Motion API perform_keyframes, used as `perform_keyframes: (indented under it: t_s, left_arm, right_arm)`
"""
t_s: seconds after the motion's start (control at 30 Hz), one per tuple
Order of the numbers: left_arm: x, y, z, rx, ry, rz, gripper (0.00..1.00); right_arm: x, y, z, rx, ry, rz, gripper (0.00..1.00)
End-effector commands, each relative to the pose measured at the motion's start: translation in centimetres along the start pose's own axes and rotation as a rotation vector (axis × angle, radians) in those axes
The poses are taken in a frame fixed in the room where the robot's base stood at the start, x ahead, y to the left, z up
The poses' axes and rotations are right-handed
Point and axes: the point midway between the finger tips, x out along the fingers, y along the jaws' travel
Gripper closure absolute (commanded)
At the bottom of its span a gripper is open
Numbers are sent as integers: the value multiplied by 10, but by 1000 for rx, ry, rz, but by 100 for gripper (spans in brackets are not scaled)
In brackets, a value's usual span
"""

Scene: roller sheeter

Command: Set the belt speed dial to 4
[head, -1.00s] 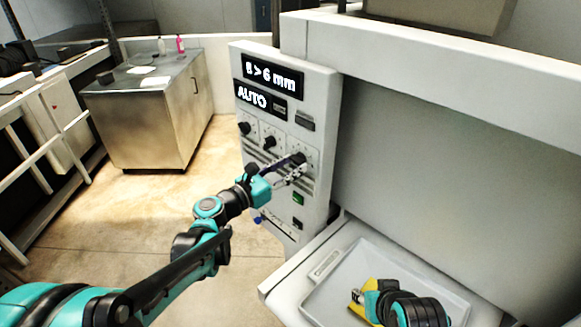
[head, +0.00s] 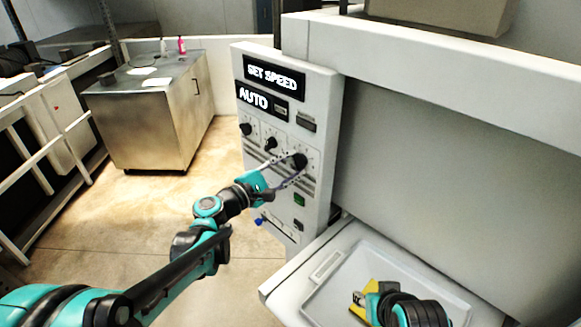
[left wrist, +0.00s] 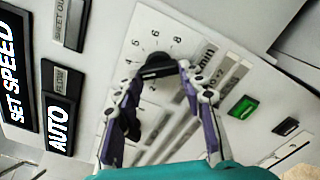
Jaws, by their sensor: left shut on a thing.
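The belt speed dial (head: 300,160) is the rightmost of three black knobs on the white control panel (head: 312,222). In the left wrist view the dial (left wrist: 157,66) sits in a ring of numbers, with 4, 6 and 8 legible and "min" printed beside it. I cannot tell which number it points to. My left gripper (head: 279,173) is closed on the dial, with one finger on each side of it. My right gripper is at the bottom right over the tray, beside a yellow object (head: 366,296); its fingers do not show clearly.
The upper display (head: 273,76) reads "SET SPEED" and the lower display (head: 262,101) reads "AUTO". A green button (head: 299,200) sits below the dials. The light tray (head: 330,287) lies at the lower right. A metal cabinet (head: 150,125) stands behind, with clear floor before it.

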Motion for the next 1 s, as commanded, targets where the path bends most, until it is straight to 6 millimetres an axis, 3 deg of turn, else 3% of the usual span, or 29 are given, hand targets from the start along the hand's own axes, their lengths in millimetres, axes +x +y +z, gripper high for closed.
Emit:
perform_keyframes:
  t_s: [0.4,1.0]
  left_arm:
    - [0,1,0,246,0,-1,90]
    - [0,0,0,304,0,-2,90]
  right_arm:
    - [0,0,0,0,0,0,60]
    - [0,0,0,0,0,0,60]
